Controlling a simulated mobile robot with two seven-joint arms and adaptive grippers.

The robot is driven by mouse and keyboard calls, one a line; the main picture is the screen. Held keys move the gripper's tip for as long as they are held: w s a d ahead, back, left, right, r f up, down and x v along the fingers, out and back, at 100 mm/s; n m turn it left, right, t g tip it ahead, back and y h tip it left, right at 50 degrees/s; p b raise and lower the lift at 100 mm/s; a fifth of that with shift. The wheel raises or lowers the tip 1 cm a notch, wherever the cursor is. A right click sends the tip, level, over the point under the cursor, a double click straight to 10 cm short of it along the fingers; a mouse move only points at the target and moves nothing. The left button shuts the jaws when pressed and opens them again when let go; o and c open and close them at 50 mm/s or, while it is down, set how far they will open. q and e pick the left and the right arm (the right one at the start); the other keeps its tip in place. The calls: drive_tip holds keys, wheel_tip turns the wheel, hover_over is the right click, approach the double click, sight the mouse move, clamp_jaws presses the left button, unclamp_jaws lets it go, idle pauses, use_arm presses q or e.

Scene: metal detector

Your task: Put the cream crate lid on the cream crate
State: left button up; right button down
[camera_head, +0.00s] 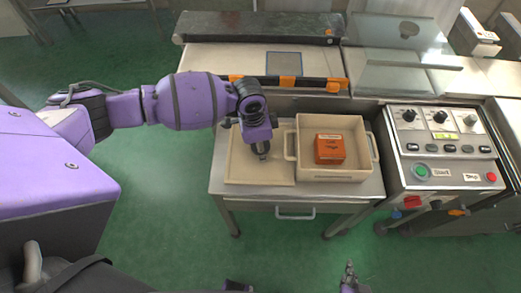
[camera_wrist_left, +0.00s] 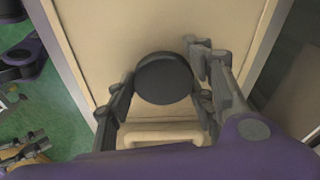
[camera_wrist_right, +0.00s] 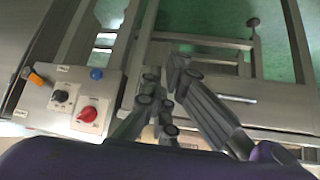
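The cream crate lid (camera_head: 240,168) lies flat on the small table, left of the cream crate (camera_head: 318,175). The lid (camera_wrist_left: 100,45) fills much of the left wrist view, with a round black knob (camera_wrist_left: 164,78) on top. My left gripper (camera_head: 262,150) is over the lid, pointing down. In the left wrist view, its fingers (camera_wrist_left: 162,75) stand apart on both sides of the knob; contact is not clear. The crate is upright and open on top, with an orange box (camera_head: 330,149) inside. My right gripper (camera_head: 350,278) is low in front of the table; its fingertips (camera_wrist_right: 167,70) are close together, holding nothing visible.
The table (camera_head: 225,150) has a drawer with a handle (camera_head: 295,213). A control panel (camera_head: 440,145) with knobs and buttons stands right of it. A conveyor (camera_head: 240,58) with a black and orange bar (camera_head: 300,83) runs behind. The green floor in front is mostly clear.

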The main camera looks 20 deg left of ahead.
use_arm(q)
drive_tip(key=c, duration=0.8)
drive_tip(key=shift+c, duration=0.4)
use_arm(e)
drive_tip(key=shift+a, duration=0.35)
use_arm(q)
drive_tip(key=shift+r, duration=0.1)
